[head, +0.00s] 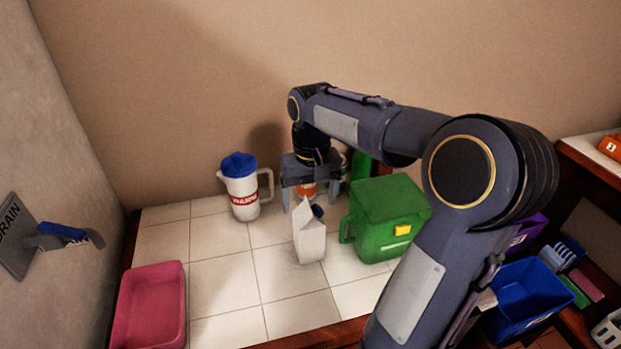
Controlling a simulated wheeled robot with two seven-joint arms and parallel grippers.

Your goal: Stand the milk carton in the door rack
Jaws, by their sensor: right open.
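A white gable-topped carton (309,238), which looks like the milk carton, stands upright on the white tiled counter. A small dark blue patch shows at its upper right. My right gripper (310,198) points down just behind the carton, its fingers spread. A white container with an orange label (306,188) shows between the fingers; I cannot tell whether they touch it. My left gripper is out of view. I see no door rack that I can make out.
A white jug with a blue lid (241,191) stands left of the gripper. A green box-shaped container (386,222) stands close right of the carton. A pink tub (150,308) is at front left. A blue bin (525,296) sits at right. The tiles between tub and carton are clear.

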